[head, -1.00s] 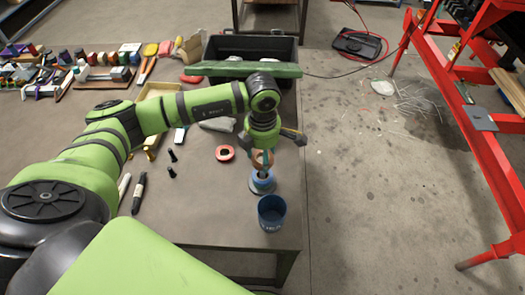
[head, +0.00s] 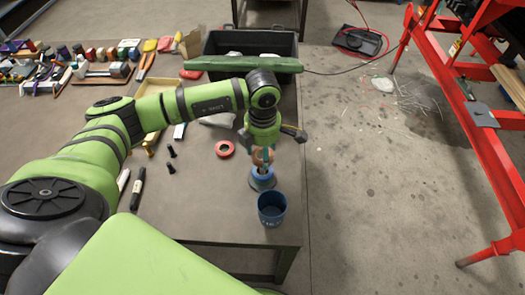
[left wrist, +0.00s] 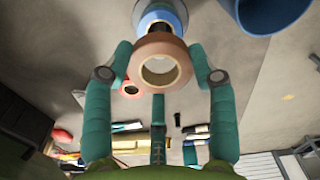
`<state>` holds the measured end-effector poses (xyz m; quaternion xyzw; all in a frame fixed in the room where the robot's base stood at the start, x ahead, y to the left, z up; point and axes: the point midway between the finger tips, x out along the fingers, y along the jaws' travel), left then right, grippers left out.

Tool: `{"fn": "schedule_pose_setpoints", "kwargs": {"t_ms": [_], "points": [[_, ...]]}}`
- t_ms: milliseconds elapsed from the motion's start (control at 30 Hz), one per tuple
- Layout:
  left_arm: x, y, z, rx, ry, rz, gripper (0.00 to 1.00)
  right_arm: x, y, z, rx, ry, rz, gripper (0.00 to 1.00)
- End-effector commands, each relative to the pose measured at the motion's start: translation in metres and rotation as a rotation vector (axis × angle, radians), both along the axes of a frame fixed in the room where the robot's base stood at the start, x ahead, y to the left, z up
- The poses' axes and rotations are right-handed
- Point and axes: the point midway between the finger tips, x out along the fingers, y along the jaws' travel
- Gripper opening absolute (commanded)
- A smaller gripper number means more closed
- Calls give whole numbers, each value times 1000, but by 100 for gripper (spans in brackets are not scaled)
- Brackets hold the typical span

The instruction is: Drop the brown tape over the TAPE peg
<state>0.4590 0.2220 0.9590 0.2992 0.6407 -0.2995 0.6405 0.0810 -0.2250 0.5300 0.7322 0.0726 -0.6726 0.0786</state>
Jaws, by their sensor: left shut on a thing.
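My left gripper (head: 263,150) is shut on the brown tape (head: 262,156), a tan ring. In the left wrist view the fingers of the gripper (left wrist: 160,54) grip the tape (left wrist: 150,46) from both sides, its hole facing the camera. Just beyond the tape's rim stands the peg, with its dark top (left wrist: 158,27) partly hidden by the tape. A blue ring (left wrist: 172,12) sits around the peg on a pale round base (head: 255,184). No peg shows through the tape's hole. I cannot read a label on the peg. My right gripper is out of view.
A blue cup (head: 271,209) stands close in front of the peg, near the table's right edge. A red tape roll (head: 224,149) lies to the left. A black bin (head: 251,45) stands behind, and tools and boxes crowd the back left.

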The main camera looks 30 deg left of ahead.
Motion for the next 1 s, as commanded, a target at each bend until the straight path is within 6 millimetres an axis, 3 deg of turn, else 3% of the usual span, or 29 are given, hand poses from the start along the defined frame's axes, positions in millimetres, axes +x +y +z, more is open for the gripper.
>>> {"fn": "schedule_pose_setpoints", "kwargs": {"t_ms": [1000], "points": [[0, 0, 0, -1, -1, 0, 31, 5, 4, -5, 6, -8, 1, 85]]}}
